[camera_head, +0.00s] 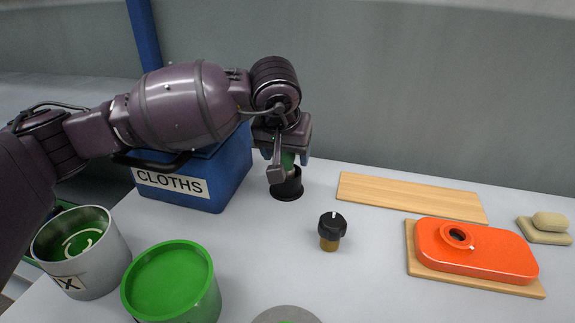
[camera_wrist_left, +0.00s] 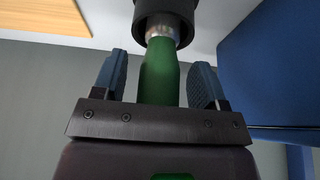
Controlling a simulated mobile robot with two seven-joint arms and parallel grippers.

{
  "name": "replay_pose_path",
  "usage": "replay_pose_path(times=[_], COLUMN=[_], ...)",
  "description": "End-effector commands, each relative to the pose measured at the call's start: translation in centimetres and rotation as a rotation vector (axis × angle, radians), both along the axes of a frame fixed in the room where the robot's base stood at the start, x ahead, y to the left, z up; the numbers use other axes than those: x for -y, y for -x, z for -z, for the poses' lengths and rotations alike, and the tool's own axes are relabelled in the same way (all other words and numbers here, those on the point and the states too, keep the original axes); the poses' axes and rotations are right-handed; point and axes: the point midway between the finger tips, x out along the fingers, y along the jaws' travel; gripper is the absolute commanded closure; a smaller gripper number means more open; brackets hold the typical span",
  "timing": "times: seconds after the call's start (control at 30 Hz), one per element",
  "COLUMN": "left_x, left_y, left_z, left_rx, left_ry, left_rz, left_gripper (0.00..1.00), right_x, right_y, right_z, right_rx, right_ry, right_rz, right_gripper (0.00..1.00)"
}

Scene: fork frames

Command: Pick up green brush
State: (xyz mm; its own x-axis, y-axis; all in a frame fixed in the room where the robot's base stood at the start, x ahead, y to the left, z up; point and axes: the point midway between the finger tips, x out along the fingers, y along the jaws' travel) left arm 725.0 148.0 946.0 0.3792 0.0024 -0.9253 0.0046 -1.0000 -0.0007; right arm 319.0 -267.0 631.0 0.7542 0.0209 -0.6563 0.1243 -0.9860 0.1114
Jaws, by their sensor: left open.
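The green brush (camera_wrist_left: 159,72) stands in a black round holder (camera_head: 287,186), with its green handle up and its metal collar at the holder's mouth. My left gripper (camera_wrist_left: 160,80) is open, with one finger on each side of the green handle. Gaps show between the fingers and the handle in the left wrist view. In the head view the gripper (camera_head: 288,160) points down over the holder and hides most of the brush. My right gripper is not in view.
A blue box labelled CLOTHS (camera_head: 187,188) stands close left of the holder. A black-topped knob (camera_head: 332,228), a wooden board (camera_head: 410,196) and an orange container (camera_head: 475,252) lie to the right.

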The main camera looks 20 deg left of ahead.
Motion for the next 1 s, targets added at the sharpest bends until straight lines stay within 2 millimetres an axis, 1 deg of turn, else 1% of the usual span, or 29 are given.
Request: replay_pose_path(times=[0.1,0.13,0.47,0.5,0.67,0.77,0.87,0.97,1.0], left_x=[0.0,0.0,0.0,0.0,0.0,0.0,0.0,0.1,0.0], left_y=[0.0,0.0,0.0,0.0,0.0,0.0,0.0,0.0,0.1], left_z=[-0.4,-0.4,-0.3,-0.3,-0.3,-0.7,-1.7,-3.5,-4.4], left_rx=[0.004,0.004,0.003,0.003,0.003,0.005,0.008,0.013,0.013], left_ry=[0.001,0.001,0.001,0.001,0.001,0.001,0.002,0.002,0.002], left_rz=[0.000,0.000,0.000,0.000,0.000,0.000,0.001,0.001,0.001], left_gripper=[0.34,0.35,0.86,0.87,0.88,0.88,0.88,0.88,0.88], right_x=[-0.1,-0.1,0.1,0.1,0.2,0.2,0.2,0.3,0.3], right_y=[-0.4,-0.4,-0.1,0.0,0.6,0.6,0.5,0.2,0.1], right_z=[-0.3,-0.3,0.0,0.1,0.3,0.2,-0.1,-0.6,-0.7], right_rx=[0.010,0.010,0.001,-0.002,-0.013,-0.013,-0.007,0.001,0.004], right_ry=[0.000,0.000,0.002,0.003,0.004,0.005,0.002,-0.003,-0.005], right_rz=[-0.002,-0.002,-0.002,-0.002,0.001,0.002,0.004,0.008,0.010], right_gripper=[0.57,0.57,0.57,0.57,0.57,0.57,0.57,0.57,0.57])
